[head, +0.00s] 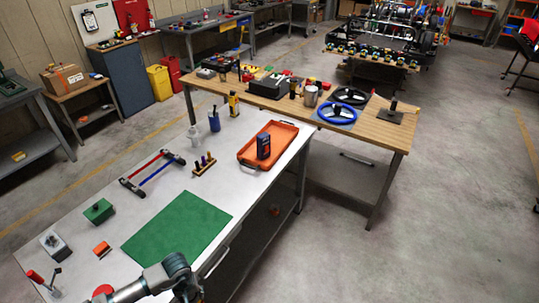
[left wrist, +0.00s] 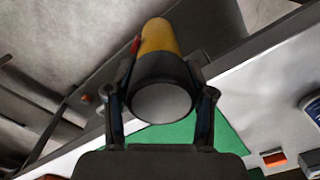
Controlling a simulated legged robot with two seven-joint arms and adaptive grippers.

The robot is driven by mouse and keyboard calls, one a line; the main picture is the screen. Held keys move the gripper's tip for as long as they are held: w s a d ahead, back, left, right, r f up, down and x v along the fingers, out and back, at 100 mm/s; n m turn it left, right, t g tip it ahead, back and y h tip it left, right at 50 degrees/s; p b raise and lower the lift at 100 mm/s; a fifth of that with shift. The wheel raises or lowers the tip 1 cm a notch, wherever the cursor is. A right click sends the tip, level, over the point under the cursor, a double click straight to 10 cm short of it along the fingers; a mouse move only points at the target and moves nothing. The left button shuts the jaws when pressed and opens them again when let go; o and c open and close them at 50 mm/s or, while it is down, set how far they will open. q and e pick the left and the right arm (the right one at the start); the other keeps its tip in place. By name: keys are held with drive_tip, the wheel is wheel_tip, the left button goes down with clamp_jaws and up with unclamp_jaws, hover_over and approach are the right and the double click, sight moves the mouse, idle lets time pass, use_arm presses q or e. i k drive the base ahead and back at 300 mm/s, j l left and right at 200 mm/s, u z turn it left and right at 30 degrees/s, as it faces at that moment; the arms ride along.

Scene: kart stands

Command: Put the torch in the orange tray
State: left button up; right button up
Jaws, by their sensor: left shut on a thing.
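The torch (left wrist: 160,65), a cylinder with a yellow body and a wide dark head ending in a grey disc, is between the fingers of my left gripper (left wrist: 162,80) in the left wrist view. The gripper is shut on it and holds it above the white bench, with the green mat behind. In the head view my left arm (head: 170,275) shows at the bottom edge by the mat; the torch cannot be made out there. The orange tray (head: 282,132) lies at the far right of the white bench, with a blue and black device (head: 263,147) in it. My right gripper is not in view.
The green mat (head: 177,228) lies flat at the bench's front. Behind it are a red and blue rod frame (head: 152,172), a small peg rack (head: 204,165), a blue cup (head: 214,122) and a yellow and black item (head: 233,104). A wooden table (head: 390,133) stands beyond the tray.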

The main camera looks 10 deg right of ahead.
sight(275, 138)
drive_tip(key=i+l, duration=0.25)
drive_tip(key=l, duration=0.2)
drive_tip(key=i+l+u, duration=0.15)
drive_tip(key=l, duration=0.25)
drive_tip(key=i+l, duration=0.35)
drive_tip(key=l, duration=0.15)
drive_tip(key=i+l+u, duration=0.15)
drive_tip(key=l, duration=0.3)
drive_tip(key=i+l, duration=0.3)
drive_tip(key=l, duration=0.15)
drive_tip(key=i+l+u, duration=0.1)
drive_tip(key=l, duration=0.4)
drive_tip(key=i+l+u, duration=0.1)
drive_tip(key=i+l, duration=0.2)
drive_tip(key=l, duration=0.2)
drive_tip(key=i+l, duration=0.15)
drive_tip(key=l, duration=0.4)
drive_tip(key=i+j+u, duration=0.05)
